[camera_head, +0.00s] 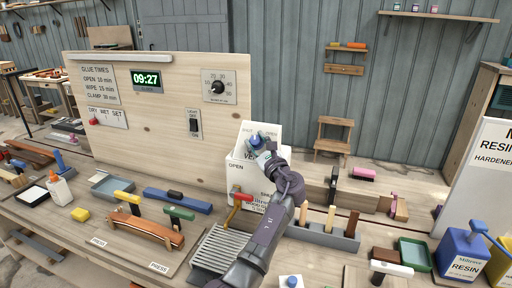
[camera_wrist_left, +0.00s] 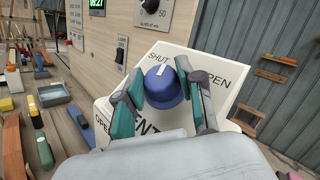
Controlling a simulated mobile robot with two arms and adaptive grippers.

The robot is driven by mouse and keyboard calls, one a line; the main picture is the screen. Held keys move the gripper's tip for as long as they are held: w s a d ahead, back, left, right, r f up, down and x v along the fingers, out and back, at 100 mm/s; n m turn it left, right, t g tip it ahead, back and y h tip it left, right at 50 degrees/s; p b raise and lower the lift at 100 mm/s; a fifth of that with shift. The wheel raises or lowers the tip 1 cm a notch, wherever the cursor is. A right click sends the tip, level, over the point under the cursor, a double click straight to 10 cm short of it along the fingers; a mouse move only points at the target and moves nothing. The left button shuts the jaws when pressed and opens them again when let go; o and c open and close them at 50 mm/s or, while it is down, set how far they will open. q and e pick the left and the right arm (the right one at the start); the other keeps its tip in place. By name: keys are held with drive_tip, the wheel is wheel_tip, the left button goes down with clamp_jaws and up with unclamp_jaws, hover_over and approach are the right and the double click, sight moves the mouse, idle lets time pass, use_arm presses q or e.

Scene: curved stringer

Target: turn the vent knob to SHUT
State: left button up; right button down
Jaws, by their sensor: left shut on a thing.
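The vent knob (camera_wrist_left: 163,88) is a round blue dial on a slanted white panel (camera_wrist_left: 205,62), with a white pointer mark on its top. In the left wrist view the mark points up toward the word SHUT; the word OPEN stands to the right. The knob also shows in the head view (camera_head: 256,139), at the top of the white vent box (camera_head: 240,158). My left gripper (camera_wrist_left: 160,88) is shut on the knob, one finger at each side. My right gripper is not in view.
Behind the box stands a wooden board with a clock (camera_head: 147,79), a timer dial (camera_head: 218,87) and a light switch (camera_head: 194,123). A red-handled lever (camera_head: 240,197) is on the box's front. Clamps, a grey ribbed tray (camera_head: 217,249) and a tool block (camera_head: 325,236) crowd the bench below.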

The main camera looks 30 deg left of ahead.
use_arm(q)
drive_tip(key=n+g+b, duration=0.1)
drive_tip(key=n+g, duration=0.3)
drive_tip(key=g, duration=0.1)
drive_tip(key=shift+w+b, duration=0.15)
drive_tip(key=shift+b, duration=0.25)
drive_tip(key=shift+r+n+g+h+b, duration=0.15)
drive_tip(key=shift+n+g+h+b, duration=0.3)
drive_tip(key=shift+n+g, duration=1.15)
drive_tip(key=o, duration=1.1)
drive_tip(key=shift+o, duration=0.2)
drive_tip(key=v, duration=1.2)
drive_tip(key=shift+w, duration=0.15)
